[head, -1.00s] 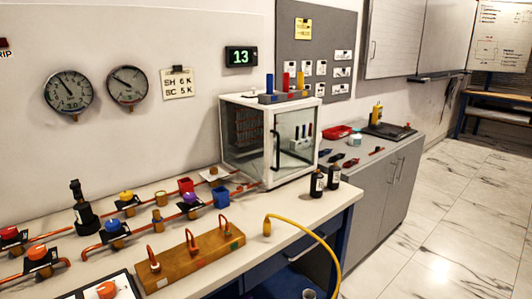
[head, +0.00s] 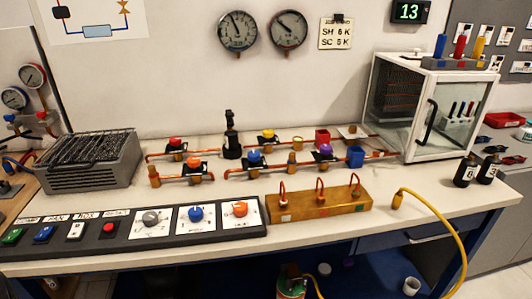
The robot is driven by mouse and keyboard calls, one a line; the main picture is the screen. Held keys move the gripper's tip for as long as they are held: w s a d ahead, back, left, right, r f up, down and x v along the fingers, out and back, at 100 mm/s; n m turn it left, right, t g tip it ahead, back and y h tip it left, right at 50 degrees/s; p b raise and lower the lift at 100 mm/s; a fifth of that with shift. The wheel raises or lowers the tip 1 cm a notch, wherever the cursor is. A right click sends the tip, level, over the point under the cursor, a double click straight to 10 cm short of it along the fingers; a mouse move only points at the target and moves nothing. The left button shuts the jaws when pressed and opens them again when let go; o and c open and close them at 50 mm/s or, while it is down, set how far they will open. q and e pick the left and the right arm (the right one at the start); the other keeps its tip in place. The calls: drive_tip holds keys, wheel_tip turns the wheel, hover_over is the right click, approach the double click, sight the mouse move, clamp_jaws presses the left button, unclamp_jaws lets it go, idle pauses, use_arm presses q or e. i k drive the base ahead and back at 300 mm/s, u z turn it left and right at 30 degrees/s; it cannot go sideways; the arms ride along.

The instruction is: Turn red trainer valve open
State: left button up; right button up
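A red-capped valve (head: 176,142) with a black handle plate sits at the left of the back copper pipe run on the bench. An orange-red-capped valve (head: 193,162) sits just in front of it on the front run. A yellow valve (head: 267,134), a blue valve (head: 254,156) and a purple valve (head: 325,149) are further right on the pipes. At this size I cannot tell whether the red valve is open or shut. Neither of my grippers is in view.
A control panel (head: 130,237) with buttons and knobs lies along the bench's front left. A wooden block (head: 335,204) with copper loops is right of it. A grey finned box (head: 90,170) is at left, a glass-fronted cabinet (head: 395,110) at right. A yellow hose (head: 455,225) hangs over the front edge.

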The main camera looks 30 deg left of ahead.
sight(175, 141)
drive_tip(key=u, duration=1.6)
